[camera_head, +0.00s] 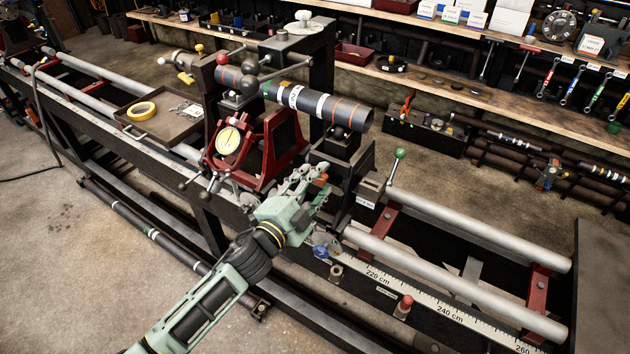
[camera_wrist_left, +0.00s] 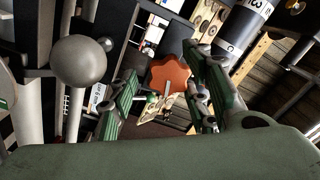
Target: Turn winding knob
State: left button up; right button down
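An orange-red lobed knob (camera_wrist_left: 170,76), likely the winding knob, shows between and beyond my left fingertips in the left wrist view. In the head view only a small orange part (camera_head: 322,181) shows beside the fingers, the rest hidden by the gripper. My left gripper (camera_head: 306,178) is at the lathe, just right of the red carriage. In the wrist view its green fingers (camera_wrist_left: 160,88) are spread, with a gap between the knob and the left finger. The right finger looks close to the knob; I cannot tell whether it touches. My right gripper is not in view.
The red carriage (camera_head: 262,150) with a dial and the dark driveshaft tube (camera_head: 322,106) stand close by. A green-tipped lever (camera_head: 394,166) rises right of my gripper. Silver rails (camera_head: 470,236) and a ruler (camera_head: 440,308) run right. A tray (camera_head: 128,111) holds yellow tape.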

pick_arm(q)
jog(key=shift+o, duration=0.3)
jog(key=shift+a, duration=0.1)
jog(key=v, duration=1.2)
jog(key=a+f+n+g+y, duration=0.1)
jog(key=a+f+n+y, duration=0.2)
jog(key=f, duration=0.7)
jog(key=a+f+n+g+y, duration=0.2)
jog(key=a+f, duration=0.2)
jog(key=f, duration=0.6)
jog(key=s+a+f+n+g+y, duration=0.1)
jog(key=s+a+f+n+g, duration=0.2)
jog(key=f, duration=0.5)
jog(key=s+a+f+n+y, duration=0.1)
jog(key=s+a+f, duration=0.2)
jog(key=s+f, duration=0.35)
jog(key=s+a+f+n+g+y, duration=0.2)
jog(key=s+a+f+n+g, duration=0.15)
jog(key=s+f, duration=1)
jog(key=s+f+n+g, duration=0.1)
jog(key=s+f, duration=0.3)
jog(key=s, duration=0.6)
jog(key=s+d+f+n+g, duration=0.1)
jog(key=s+f+g, duration=0.3)
jog(key=s, duration=0.6)
jog(key=shift+s+n, duration=0.4)
jog(key=shift+n, duration=0.05)
